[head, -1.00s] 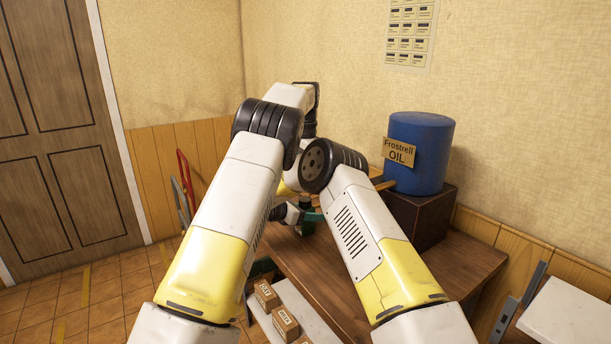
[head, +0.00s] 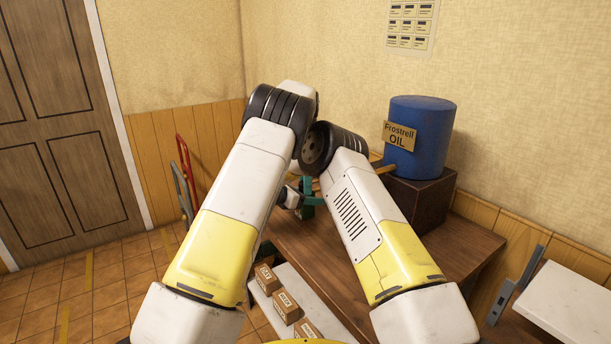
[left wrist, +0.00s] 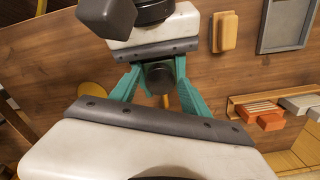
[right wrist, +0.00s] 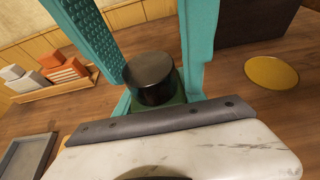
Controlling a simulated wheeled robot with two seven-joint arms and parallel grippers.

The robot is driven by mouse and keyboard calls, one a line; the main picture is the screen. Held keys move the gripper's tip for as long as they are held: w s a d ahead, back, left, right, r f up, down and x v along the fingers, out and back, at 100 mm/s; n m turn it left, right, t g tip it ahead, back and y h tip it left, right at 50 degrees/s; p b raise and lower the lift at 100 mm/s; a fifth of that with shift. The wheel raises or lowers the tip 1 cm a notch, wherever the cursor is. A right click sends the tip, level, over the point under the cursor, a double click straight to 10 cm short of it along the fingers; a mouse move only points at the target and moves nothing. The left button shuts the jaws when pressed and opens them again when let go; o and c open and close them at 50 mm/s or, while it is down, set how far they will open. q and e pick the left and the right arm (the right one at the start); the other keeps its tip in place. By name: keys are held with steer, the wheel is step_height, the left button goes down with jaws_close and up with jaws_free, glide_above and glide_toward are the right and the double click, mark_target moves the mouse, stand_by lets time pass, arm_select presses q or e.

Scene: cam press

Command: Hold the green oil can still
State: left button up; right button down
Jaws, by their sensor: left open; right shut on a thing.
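The green oil can (right wrist: 176,97) shows in the right wrist view as a black round cap (right wrist: 150,76) over a small patch of green body. My right gripper (right wrist: 145,35) is shut on it, one teal finger on each side. In the left wrist view, the teal fingers of my left gripper (left wrist: 160,72) are open, with a dark round part between them. The white and grey body of my other gripper (left wrist: 155,30) faces it closely. In the head view my forearms hide most of this; only teal finger parts (head: 307,192) show between them.
A blue oil barrel (head: 420,135) stands on a dark box (head: 425,205) at the back right of the wooden table (head: 465,250). A rack (left wrist: 238,104) of orange and grey blocks, a grey tray (left wrist: 287,25) and a yellow disc (right wrist: 271,72) lie around. Cartons (head: 285,305) stand at the front.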

arm_select(q)
jaws_close()
stand_by(0.3)
steer(key=n, duration=1)
steer(key=shift+w, duration=0.1)
steer(key=n, duration=0.3)
steer(key=shift+a+n, duration=0.1)
steer(key=shift+n, duration=0.2)
